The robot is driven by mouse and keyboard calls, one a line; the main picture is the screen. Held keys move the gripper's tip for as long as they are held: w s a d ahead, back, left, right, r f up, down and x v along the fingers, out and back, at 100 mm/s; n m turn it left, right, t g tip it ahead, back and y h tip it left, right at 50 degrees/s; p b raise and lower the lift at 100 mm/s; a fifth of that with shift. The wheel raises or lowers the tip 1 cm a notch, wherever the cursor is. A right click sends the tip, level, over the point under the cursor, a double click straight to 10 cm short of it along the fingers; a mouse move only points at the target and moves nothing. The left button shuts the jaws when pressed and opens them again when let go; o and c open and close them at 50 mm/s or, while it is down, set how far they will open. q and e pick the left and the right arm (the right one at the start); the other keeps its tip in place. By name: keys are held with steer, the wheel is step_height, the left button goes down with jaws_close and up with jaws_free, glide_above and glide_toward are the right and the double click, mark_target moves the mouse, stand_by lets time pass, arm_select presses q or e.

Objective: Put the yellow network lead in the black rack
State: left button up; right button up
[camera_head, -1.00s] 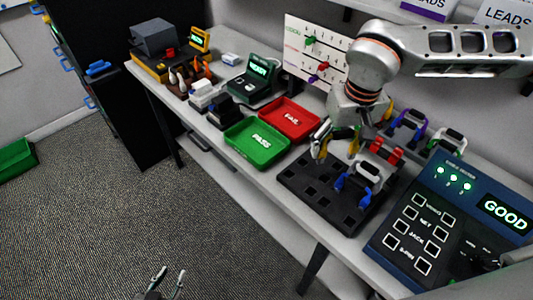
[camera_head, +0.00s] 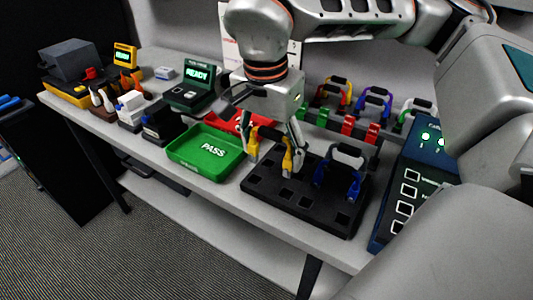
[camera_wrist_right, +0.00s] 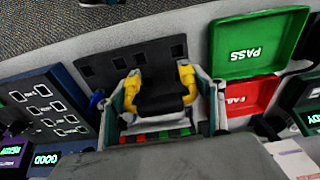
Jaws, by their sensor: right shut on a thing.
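The yellow network lead has two yellow plugs (camera_head: 287,160) joined by a black cable loop. My right gripper is shut on it (camera_head: 275,145), and both yellow plugs also show between the fingers in the right wrist view (camera_wrist_right: 187,82). The lead is upright with its plugs down, over the back left part of the black rack (camera_head: 275,192). I cannot tell whether the plug tips touch the rack or sit in its slots. The rack also shows in the right wrist view (camera_wrist_right: 95,68). A blue lead (camera_head: 320,174) stands in the rack's right part. My left gripper is out of view.
The green PASS tray (camera_head: 185,152) is left of the rack, with the red FAIL tray (camera_head: 225,118) behind it. Several coloured leads, one yellow (camera_head: 346,97), stand behind the rack. The blue tester (camera_head: 388,225) is on the right. Front rack slots are empty.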

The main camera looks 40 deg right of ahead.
steer(key=shift+f+b, duration=0.7)
steer(key=shift+f, duration=0.65)
steer(key=shift+f+b, duration=0.8)
steer(key=shift+b, duration=0.05)
steer(key=shift+f, duration=0.35)
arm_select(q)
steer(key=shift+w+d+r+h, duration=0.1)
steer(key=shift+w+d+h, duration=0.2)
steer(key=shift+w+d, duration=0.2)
arm_select(e)
steer(key=shift+f, duration=0.15)
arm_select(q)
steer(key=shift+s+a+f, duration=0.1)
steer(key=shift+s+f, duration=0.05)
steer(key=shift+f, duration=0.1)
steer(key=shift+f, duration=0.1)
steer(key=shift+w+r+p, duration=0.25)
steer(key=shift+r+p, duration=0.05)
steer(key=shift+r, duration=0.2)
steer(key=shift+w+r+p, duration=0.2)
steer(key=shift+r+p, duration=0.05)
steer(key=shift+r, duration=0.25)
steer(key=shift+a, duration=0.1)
arm_select(e)
steer(key=shift+f, duration=0.45)
